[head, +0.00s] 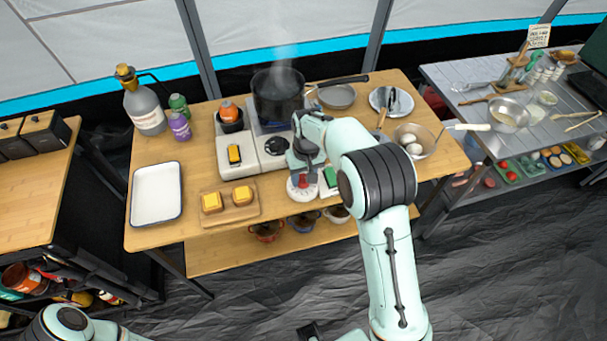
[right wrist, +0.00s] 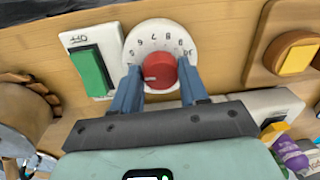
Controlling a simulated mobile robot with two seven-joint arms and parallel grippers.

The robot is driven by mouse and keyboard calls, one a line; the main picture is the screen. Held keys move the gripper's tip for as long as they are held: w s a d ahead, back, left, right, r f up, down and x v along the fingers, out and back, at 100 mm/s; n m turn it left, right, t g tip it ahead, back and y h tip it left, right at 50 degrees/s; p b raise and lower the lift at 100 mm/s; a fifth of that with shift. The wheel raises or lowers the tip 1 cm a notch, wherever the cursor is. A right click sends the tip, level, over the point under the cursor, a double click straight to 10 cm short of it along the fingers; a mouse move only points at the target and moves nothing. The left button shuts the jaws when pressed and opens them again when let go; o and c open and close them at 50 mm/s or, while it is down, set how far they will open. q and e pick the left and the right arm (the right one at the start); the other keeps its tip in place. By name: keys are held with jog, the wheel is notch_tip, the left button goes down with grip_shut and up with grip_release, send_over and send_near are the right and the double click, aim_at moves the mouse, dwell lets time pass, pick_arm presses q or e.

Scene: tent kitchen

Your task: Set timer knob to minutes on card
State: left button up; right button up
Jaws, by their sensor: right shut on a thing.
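The timer is a round white dial with black numbers around a red knob on the front edge of the wooden table. In the head view the red knob (head: 302,180) is partly covered by my right gripper (head: 303,170). In the right wrist view the white dial (right wrist: 137,42) and red knob (right wrist: 160,72) show clearly, with the blue fingers of my right gripper (right wrist: 160,90) on either side of the knob, shut on it. A pale mark shows on the knob's left side; its exact number is unclear. A written card (head: 538,36) stands at the back right, too small to read.
A green switch (right wrist: 92,70) labelled OFF sits beside the dial. A white tray (head: 157,192) is further left.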

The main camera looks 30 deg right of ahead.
jog(key=shift+m, duration=0.5)
pick_arm(q)
jog(key=shift+w+r, duration=0.15)
jog(key=shift+r, duration=0.15)
pick_arm(e)
jog(key=o, duration=1)
jog(key=shift+o, duration=0.2)
jog(key=shift+r, duration=0.1)
pick_arm(q)
jog(key=shift+w+r+p, duration=0.3)
jog(key=shift+r+p, duration=0.2)
jog(key=shift+w+r+p, duration=0.25)
jog(key=shift+r+p, duration=0.2)
pick_arm(e)
notch_tip(320, 180, up, 13)
jog(key=shift+d, duration=0.35)
jog(key=shift+s+r, duration=0.1)
